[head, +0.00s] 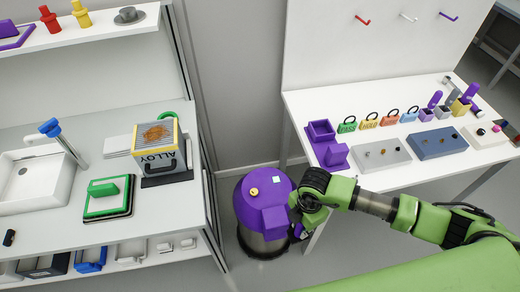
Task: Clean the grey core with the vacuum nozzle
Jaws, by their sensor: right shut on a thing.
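The grey core, as far as I can tell, is the grey block marked ALLOY (165,160) on the left counter. Its ribbed top has a yellowish rim and a brown patch of dirt (157,133). A purple-topped canister vacuum (262,200) stands on the floor between counter and table. My right gripper (299,228) is at the vacuum's right side, shut on a small purple part there, which looks like the nozzle. The arm and fingers hide most of it. My left gripper is not in view.
A white sink (30,182) with a blue-handled tap and a green block on a tray (108,196) share the counter. The right table (405,180) holds purple bins, several coloured padlocks and grey and blue blocks. Floor shows right of the vacuum.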

